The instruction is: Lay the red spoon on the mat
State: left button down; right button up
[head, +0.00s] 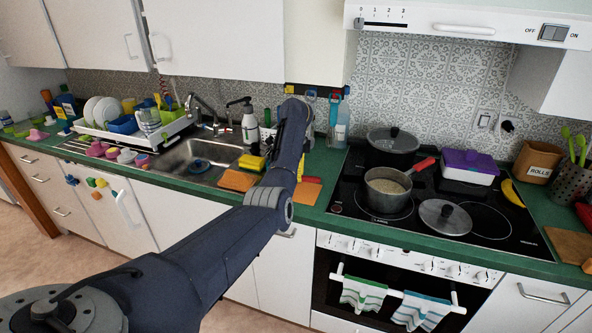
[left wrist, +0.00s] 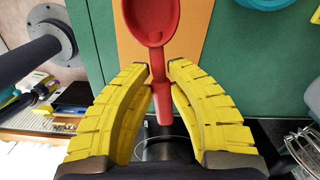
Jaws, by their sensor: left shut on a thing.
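The red spoon (left wrist: 150,22) is in the left wrist view, its bowl toward the top and its handle down between my fingers. My left gripper (left wrist: 161,70) has yellow ridged fingers and is shut on the spoon's handle. An orange mat (left wrist: 130,45) on the green counter is behind the spoon in that view. I cannot tell whether the spoon touches it. In the head view my left arm covers much of the area around the gripper, and I cannot make out the spoon clearly. My right gripper is in neither view.
The sink (head: 190,158) and a full dish rack (head: 140,125) are to the left of my arm.

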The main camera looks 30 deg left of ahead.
pick_arm(q)
jog(key=shift+f, duration=1.85)
jog(key=shift+f, duration=0.1)
jog(key=c, duration=1.2)
grip_release()
jog(key=shift+r, duration=3.55)
